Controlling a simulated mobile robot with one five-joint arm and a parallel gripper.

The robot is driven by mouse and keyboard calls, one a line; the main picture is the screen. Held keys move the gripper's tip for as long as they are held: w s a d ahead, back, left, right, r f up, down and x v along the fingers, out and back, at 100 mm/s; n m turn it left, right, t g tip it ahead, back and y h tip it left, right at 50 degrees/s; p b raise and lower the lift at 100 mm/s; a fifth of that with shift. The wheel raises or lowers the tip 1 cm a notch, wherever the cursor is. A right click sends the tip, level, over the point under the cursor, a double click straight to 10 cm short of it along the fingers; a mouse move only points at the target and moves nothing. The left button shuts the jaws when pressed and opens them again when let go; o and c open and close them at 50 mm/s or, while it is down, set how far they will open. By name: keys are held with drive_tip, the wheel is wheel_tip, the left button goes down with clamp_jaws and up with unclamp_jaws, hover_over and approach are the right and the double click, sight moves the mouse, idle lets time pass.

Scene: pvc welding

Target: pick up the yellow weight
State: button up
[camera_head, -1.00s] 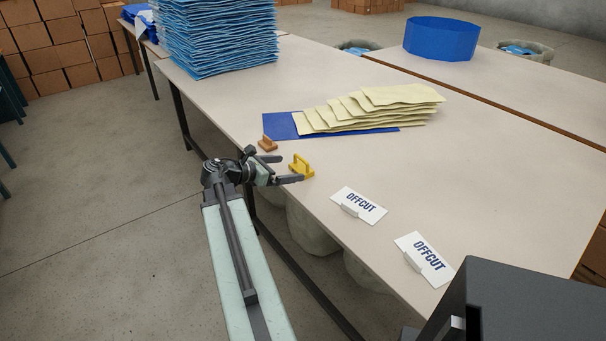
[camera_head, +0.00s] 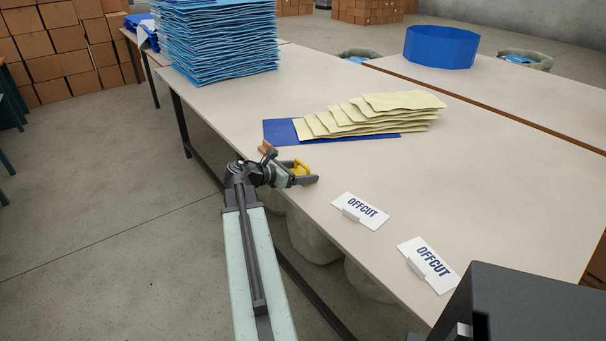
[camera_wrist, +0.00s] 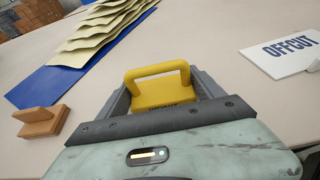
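The yellow weight (camera_wrist: 160,92) has a loop handle and sits on the table near its front edge. In the wrist view it stands between the two fingers of my gripper (camera_wrist: 162,90). The fingers look spread, with narrow gaps at the weight's sides, and its lower part is hidden by the gripper's body. In the head view the weight (camera_head: 301,167) shows partly behind my gripper (camera_head: 300,172), which is low over the table.
A brown block (camera_wrist: 42,120) stands left of the gripper. Yellow sheets (camera_head: 370,112) lie on a blue sheet (camera_head: 285,131) behind. A tall blue stack (camera_head: 220,40) is at the back left.

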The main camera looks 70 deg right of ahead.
drive_tip(key=c, duration=1)
wheel_tip(320, 180, up, 10)
drive_tip(key=p, duration=1)
drive_tip(key=shift+r, duration=0.15)
